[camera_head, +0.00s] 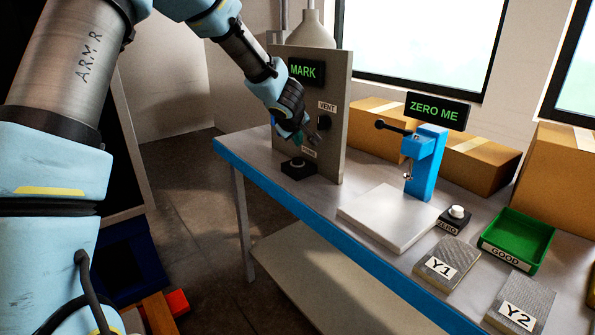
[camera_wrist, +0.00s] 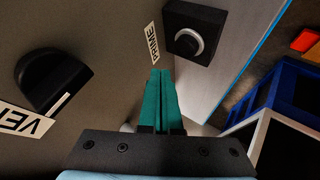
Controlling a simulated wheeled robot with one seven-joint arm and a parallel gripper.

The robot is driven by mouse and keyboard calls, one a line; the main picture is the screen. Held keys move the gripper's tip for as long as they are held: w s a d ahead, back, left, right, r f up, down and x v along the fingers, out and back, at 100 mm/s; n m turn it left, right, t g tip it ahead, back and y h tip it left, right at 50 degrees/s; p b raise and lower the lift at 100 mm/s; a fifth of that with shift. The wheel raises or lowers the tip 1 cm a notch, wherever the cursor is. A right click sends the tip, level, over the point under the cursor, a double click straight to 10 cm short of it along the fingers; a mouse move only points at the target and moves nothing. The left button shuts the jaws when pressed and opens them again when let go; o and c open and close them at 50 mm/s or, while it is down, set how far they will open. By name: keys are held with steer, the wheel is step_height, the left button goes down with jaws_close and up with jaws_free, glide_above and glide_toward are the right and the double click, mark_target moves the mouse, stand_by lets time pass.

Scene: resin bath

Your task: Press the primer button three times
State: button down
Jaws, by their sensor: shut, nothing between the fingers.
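The primer button is a black block with a round silver-rimmed knob. It stands at the foot of the grey panel in the head view (camera_head: 298,168) and at the upper middle of the wrist view (camera_wrist: 187,40). A white PRIME label (camera_wrist: 153,43) is on the panel beside it. My gripper (camera_head: 299,139) is just above the button in the head view. In the wrist view its teal fingers (camera_wrist: 160,75) are pressed together with nothing between them. The tips appear apart from the button; the exact gap cannot be told.
The panel (camera_head: 338,105) carries a MARK display (camera_head: 303,72) and a black VENT knob (camera_head: 324,121), also in the wrist view (camera_wrist: 52,80). Right of it are a blue stand (camera_head: 428,165) with a ZERO ME display, a white plate (camera_head: 385,218), a ZERO button (camera_head: 456,213) and a green tray (camera_head: 518,240).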

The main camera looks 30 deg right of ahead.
mark_target(298, 161)
steer(key=shift+f+b, duration=0.55)
steer(key=shift+f, duration=0.8)
steer(key=shift+f, duration=0.1)
stand_by(0.9)
steer(key=shift+f, duration=0.3)
steer(key=shift+f+b, duration=0.55)
steer(key=shift+f, duration=0.05)
stand_by(0.7)
steer(key=shift+r+p, duration=1)
steer(key=shift+p, duration=0.15)
steer(key=shift+r, duration=0.15)
step_height(298, 161, up, 5)
steer(key=p, duration=0.5)
stand_by(2.0)
